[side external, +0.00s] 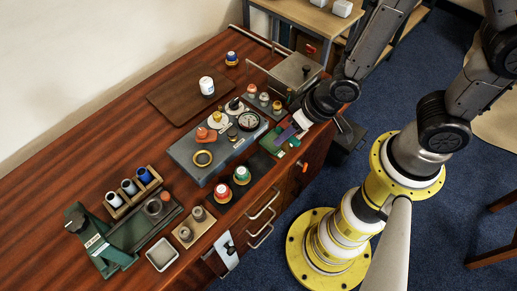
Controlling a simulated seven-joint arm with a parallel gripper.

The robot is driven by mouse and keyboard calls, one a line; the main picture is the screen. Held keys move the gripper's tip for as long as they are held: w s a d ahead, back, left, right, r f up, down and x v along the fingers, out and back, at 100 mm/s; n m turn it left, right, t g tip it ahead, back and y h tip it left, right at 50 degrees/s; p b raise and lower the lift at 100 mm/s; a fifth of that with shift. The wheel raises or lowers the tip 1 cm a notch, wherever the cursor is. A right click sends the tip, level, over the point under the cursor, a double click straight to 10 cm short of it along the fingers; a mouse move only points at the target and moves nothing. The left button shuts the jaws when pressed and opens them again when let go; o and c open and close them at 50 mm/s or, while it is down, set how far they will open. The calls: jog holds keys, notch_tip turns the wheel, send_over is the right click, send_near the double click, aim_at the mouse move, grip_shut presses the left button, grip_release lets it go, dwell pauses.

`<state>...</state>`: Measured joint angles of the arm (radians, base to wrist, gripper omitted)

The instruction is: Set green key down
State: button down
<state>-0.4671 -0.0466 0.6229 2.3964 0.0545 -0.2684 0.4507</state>
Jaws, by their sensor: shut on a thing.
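My gripper (292,131) is at the right edge of the wooden bench, low over a small green board (275,139). Its white hand is tilted, and the fingers are small and partly hidden in this view. It is shut on a small green piece (294,142), which looks like the green key. I cannot tell whether the key touches the surface below.
A metal box (296,72) stands behind. Coloured knobs (242,175) sit in front. The brown board (176,97) is mostly bare.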

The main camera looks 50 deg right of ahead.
jog(key=w+a+f, duration=0.1)
jog(key=w+f, duration=0.1)
jog(key=w+a+f, duration=0.1)
jog(key=w+f, duration=0.1)
jog(key=w+a+f, duration=0.1)
jog(key=w+f, duration=0.1)
jog(key=shift+f, duration=1.85)
jog(key=shift+f, duration=0.15)
jog(key=c, duration=0.7)
grip_release()
